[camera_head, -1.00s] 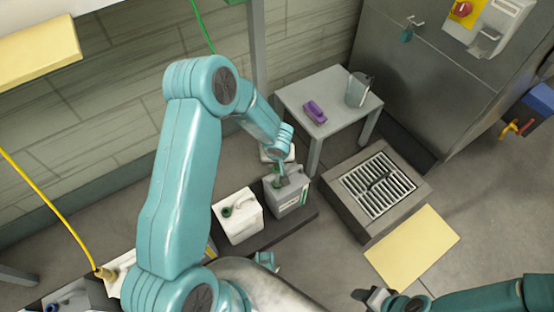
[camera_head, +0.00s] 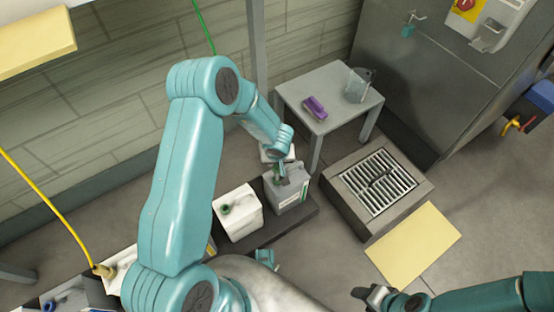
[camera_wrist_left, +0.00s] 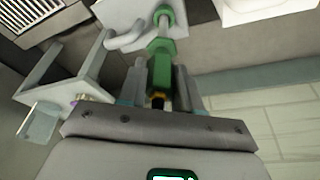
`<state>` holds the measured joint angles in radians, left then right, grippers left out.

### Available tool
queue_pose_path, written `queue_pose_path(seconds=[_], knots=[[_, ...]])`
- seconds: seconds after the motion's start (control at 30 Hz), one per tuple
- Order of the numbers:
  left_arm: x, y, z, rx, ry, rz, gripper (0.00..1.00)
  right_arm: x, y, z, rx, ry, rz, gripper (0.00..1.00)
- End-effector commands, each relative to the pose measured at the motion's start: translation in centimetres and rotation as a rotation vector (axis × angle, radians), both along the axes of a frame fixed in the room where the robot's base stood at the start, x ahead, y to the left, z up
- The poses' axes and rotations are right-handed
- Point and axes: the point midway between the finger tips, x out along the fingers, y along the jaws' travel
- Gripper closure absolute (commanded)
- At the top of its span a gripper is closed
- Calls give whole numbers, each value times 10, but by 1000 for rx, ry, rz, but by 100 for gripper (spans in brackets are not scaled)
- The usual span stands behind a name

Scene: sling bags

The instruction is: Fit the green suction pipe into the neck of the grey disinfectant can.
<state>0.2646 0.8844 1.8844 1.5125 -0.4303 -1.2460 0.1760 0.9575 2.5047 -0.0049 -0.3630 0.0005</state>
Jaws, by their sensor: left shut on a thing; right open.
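The grey disinfectant can (camera_head: 290,192) stands upright at the right end of a dark low platform. My left gripper (camera_head: 279,171) is over its top. In the left wrist view my left gripper (camera_wrist_left: 160,80) is shut on the green suction pipe (camera_wrist_left: 160,62). The pipe's green far end is at the top of the grey can (camera_wrist_left: 118,12), beside its handle. I cannot tell how deep it sits in the neck, which is hidden. My right gripper (camera_head: 367,294) is open and empty, low in the head view, away from the can.
A white can (camera_head: 238,214) with a green opening stands close left of the grey can. A grey side table (camera_head: 338,112) with a purple object (camera_head: 315,107) and a clear jug (camera_head: 357,86) stands behind. A floor grate (camera_head: 378,184) lies to the right.

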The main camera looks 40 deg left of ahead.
Motion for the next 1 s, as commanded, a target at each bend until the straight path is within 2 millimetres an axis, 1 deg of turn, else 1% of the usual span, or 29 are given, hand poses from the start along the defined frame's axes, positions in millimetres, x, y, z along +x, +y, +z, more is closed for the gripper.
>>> queue_pose_path(seconds=[1.0], knots=[[0, 0, -26, 0, 0, 0, 100, 1, -1, -15, 0, -1, -3, 47]])
